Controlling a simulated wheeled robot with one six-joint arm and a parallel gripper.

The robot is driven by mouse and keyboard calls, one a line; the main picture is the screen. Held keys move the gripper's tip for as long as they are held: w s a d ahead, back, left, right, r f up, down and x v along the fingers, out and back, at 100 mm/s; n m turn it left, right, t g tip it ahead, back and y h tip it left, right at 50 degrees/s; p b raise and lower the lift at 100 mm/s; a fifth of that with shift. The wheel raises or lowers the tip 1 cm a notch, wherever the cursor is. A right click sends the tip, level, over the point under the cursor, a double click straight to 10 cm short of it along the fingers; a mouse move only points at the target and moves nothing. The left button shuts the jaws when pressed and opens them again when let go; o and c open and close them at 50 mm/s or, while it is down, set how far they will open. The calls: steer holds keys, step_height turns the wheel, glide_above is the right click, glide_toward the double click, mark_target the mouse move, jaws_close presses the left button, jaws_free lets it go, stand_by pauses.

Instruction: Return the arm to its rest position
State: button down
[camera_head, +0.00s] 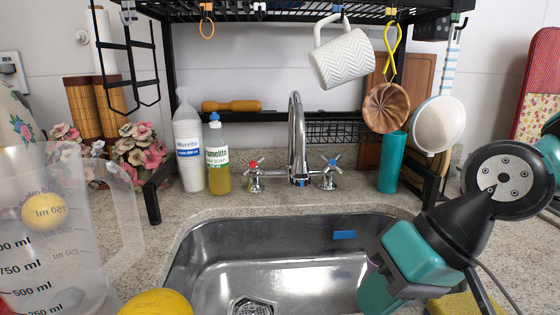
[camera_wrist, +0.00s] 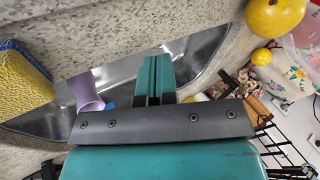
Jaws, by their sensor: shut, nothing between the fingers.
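My gripper (camera_head: 375,292) is teal and dark grey and hangs over the right side of the steel sink (camera_head: 270,255), pointing down and to the left. In the wrist view its two teal fingers (camera_wrist: 154,78) lie close together over the sink, with nothing between them. My arm comes in from the right edge of the head view. A purple cup (camera_wrist: 87,92) shows beside the fingers in the wrist view; what it rests on is hard to tell.
A black rack (camera_head: 168,60) spans the sink. A white mug (camera_head: 342,60), a wooden bowl (camera_head: 386,107) and a white strainer (camera_head: 438,125) hang from it on the right, near my arm. A clear measuring jug (camera_head: 60,240) stands at left. A yellow sponge (camera_head: 460,304) lies below my arm.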

steer(key=s+d+n, duration=0.1)
steer(key=s+d+n+h, duration=0.1)
steer(key=s, duration=0.1)
steer(key=s+d+n+g+h, duration=0.1)
steer(key=s, duration=0.1)
steer(key=shift+d, duration=0.2)
step_height(320, 180, up, 13)
steer(key=p, duration=1.3)
steer(key=shift+r, duration=0.15)
steer(key=shift+d, duration=0.1)
